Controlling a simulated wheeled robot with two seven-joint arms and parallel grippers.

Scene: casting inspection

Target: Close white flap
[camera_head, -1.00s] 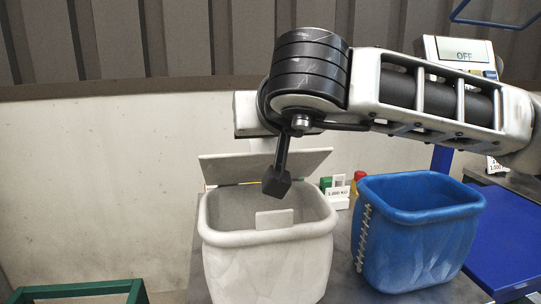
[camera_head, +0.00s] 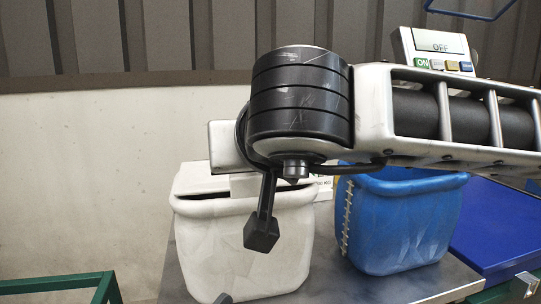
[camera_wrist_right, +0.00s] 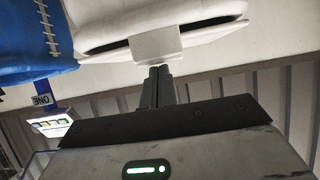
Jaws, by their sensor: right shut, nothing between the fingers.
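The white bin (camera_head: 240,250) stands on the table in the head view. Its white flap (camera_head: 205,178) is tilted down close over the opening, with a dark gap showing at the rim. In the right wrist view the flap (camera_wrist_right: 105,49) shows with its pale tab (camera_wrist_right: 155,44) and the same dark slit. My right gripper (camera_wrist_right: 160,72) is shut and empty, its fingertips at the tab's edge; I cannot tell if they touch. In the head view my right arm hides the fingers and part of the flap.
A blue bin (camera_head: 400,225) stands open to the right, partly behind my right arm. A green frame (camera_head: 60,287) is at lower left. The grey table (camera_head: 330,285) is bare in front.

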